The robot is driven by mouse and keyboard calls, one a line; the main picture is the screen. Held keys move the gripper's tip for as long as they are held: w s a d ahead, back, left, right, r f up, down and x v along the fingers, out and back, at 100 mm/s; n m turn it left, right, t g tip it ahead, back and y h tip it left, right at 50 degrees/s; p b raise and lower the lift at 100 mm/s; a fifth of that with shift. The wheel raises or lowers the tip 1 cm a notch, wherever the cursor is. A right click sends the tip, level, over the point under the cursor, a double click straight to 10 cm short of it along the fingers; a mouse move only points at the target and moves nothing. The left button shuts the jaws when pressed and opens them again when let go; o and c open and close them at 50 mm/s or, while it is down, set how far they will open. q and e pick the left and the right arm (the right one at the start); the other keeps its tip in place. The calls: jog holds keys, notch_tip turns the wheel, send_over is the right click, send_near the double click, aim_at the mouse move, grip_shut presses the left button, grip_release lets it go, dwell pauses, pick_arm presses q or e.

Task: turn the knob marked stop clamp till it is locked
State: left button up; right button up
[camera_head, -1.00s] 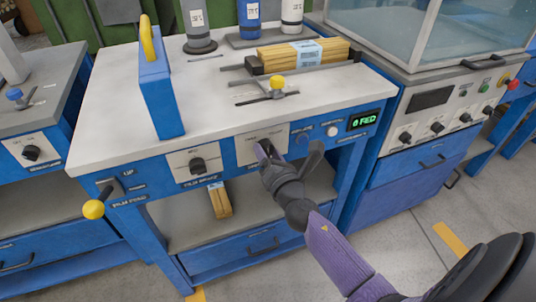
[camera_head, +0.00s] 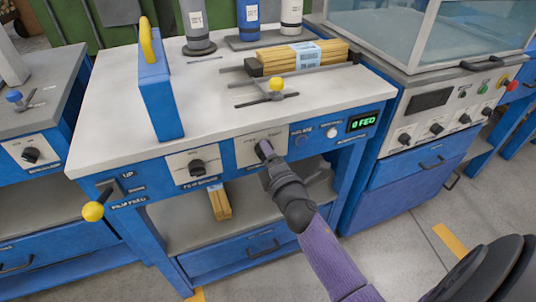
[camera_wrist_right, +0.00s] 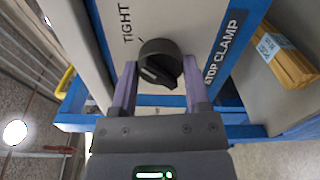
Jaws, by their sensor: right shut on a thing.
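The stop clamp knob (camera_wrist_right: 160,62) is dark and round with a pale pointer line, on a light plate (camera_wrist_right: 190,20). In the right wrist view, the printed label "STOP CLAMP" (camera_wrist_right: 226,48) is on the blue strip to its right, and the word "TIGHT" (camera_wrist_right: 126,24) is at its upper left. The pointer line slants on the knob's lower left and is not on "TIGHT". My right gripper (camera_wrist_right: 160,74) is shut on the knob, one purple finger on each side. In the head view my right gripper (camera_head: 264,150) hides the knob. My left gripper is not in view.
A second dark knob (camera_head: 198,167) sits on the plate to the left. A display (camera_head: 363,121) and a white button (camera_head: 332,132) are to the right. A yellow-balled lever (camera_head: 93,211) sticks out at the bench's left. Wood strips (camera_head: 300,58) lie on the bench top.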

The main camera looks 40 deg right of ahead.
jog(key=shift+m, duration=0.4)
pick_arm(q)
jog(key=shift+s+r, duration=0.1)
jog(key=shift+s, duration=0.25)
pick_arm(e)
jog(key=shift+f, duration=0.1)
jog(key=o, duration=1.3)
pick_arm(q)
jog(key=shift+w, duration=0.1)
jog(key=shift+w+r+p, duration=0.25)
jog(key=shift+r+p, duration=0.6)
jog(key=shift+p, duration=0.1)
pick_arm(e)
jog(key=v, duration=1)
jog(key=shift+d, duration=0.1)
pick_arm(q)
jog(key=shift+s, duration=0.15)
